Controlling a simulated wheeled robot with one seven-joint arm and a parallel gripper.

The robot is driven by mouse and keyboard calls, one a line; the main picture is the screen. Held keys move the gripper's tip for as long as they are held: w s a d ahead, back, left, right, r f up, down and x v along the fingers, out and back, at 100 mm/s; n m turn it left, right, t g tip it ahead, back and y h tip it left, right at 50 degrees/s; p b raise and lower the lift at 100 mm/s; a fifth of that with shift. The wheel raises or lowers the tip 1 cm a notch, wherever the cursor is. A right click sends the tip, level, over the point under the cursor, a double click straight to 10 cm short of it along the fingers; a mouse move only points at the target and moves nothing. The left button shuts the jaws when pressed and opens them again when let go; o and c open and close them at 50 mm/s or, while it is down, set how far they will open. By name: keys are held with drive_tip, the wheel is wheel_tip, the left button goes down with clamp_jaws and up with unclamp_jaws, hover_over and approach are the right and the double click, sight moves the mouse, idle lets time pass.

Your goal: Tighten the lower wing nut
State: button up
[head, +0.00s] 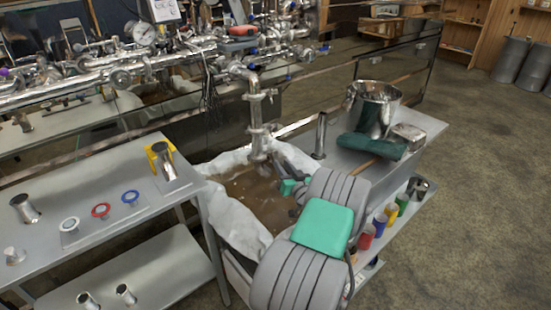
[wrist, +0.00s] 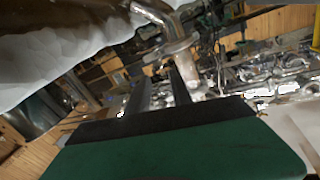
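A shiny vertical pipe (head: 255,110) hangs down over a bin in the head view, with one clamp (head: 260,95) higher up and a lower clamp (head: 258,130) beneath it. The lower wing nut is too small to make out. My gripper is beside the lower part of the pipe, to its right, largely hidden by my arm in the head view. In the wrist view my gripper (wrist: 161,80) shows two dark fingers standing apart with nothing held between them. The pipe's flange (wrist: 178,48) shows just beyond the fingertips; I cannot tell whether they touch.
The white-lined bin (head: 232,212) holds brown liquid below the pipe. A left bench (head: 90,225) carries fittings and coloured rings. A right bench (head: 340,160) holds a steel pot (head: 374,108), green gloves (head: 370,147) and an upright tube (head: 320,135). Floor is free at the right.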

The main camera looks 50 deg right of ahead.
sight(271, 156)
drive_tip(key=x, duration=0.6)
drive_tip(key=shift+w+p, duration=0.2)
drive_tip(key=shift+p, duration=0.2)
drive_tip(key=shift+c, duration=0.4)
clamp_jaws()
